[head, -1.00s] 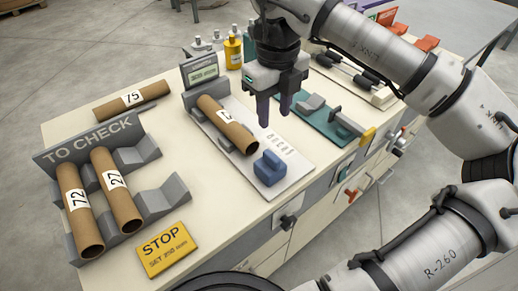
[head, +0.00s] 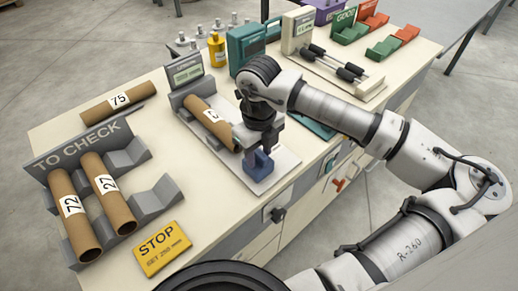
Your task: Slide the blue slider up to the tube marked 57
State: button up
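The blue slider (head: 260,166) is on the light measuring plate (head: 282,168), near its front end. A brown cardboard tube (head: 205,112) lies in the grey holder on the same plate; its label is too small and partly hidden to read for sure. The tube's near end lies just behind the slider; my gripper hides whether they touch. My gripper (head: 262,149) points down, with its fingers low at the slider. The wrist and the viewing angle hide whether the fingers are closed on it.
A grey TO CHECK rack (head: 99,147) holds tubes 72 (head: 75,222) and 27 (head: 108,195). Tube 75 (head: 117,103) lies behind it. A yellow STOP sign (head: 161,248) is at the front. A display (head: 186,70) stands behind the plate. Other devices fill the far side.

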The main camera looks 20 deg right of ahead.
grip_shut()
jog(key=shift+w+a+f+b, duration=0.2)
jog(key=shift+w+b, duration=0.25)
jog(key=shift+b, duration=0.2)
jog(key=w+b, duration=0.1)
jog(key=w+a+b, duration=0.1)
jog(key=w, duration=0.1)
jog(key=w+b, duration=0.1)
jog(key=shift+w+a, duration=0.15)
jog(key=shift+a, duration=0.1)
jog(key=shift+w+r+b, duration=0.15)
jog(key=shift+b, duration=0.15)
jog(key=shift+r, duration=0.1)
grip_release()
jog(key=shift+w+a, duration=0.1)
